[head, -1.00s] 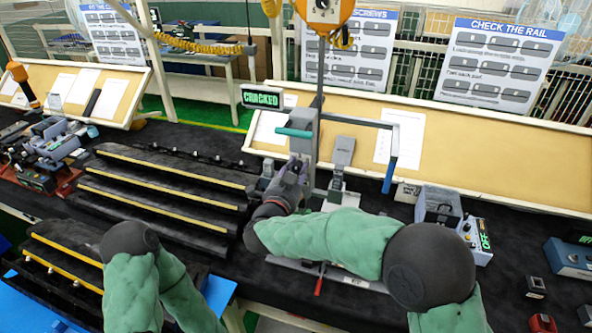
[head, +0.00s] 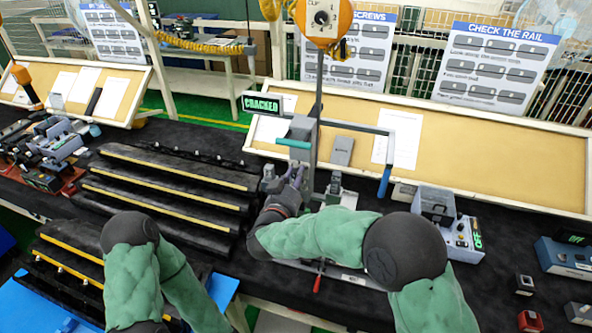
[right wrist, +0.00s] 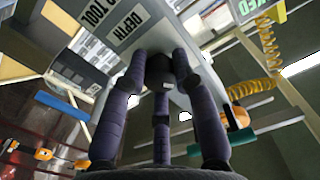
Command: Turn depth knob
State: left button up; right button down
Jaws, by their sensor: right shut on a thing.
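The depth knob (right wrist: 160,70) is a dark round knob on the underside of a grey tool block (right wrist: 115,50) lettered "DEPTH" in the right wrist view. My right gripper (right wrist: 160,85) has its dark purple fingers closed around the knob. In the head view this gripper (head: 292,180) is at the grey press, below its teal handle (head: 293,143); the knob is hidden there by the fingers. My left arm shows at the lower left of the head view, but its gripper is out of view.
A lit sign (head: 262,105) reads "CRACKED" behind the press. A bent bar with a blue grip (head: 384,180) reaches out to the right of it. Black stepped racks with yellow strips (head: 165,185) lie at left.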

jog(key=shift+f+n+p, duration=0.1)
jog(key=shift+n+p, duration=1.25)
jog(key=shift+n, duration=0.85)
jog(key=c, duration=1)
grip_release()
jog(key=shift+s, duration=0.1)
jog(key=v, duration=1.2)
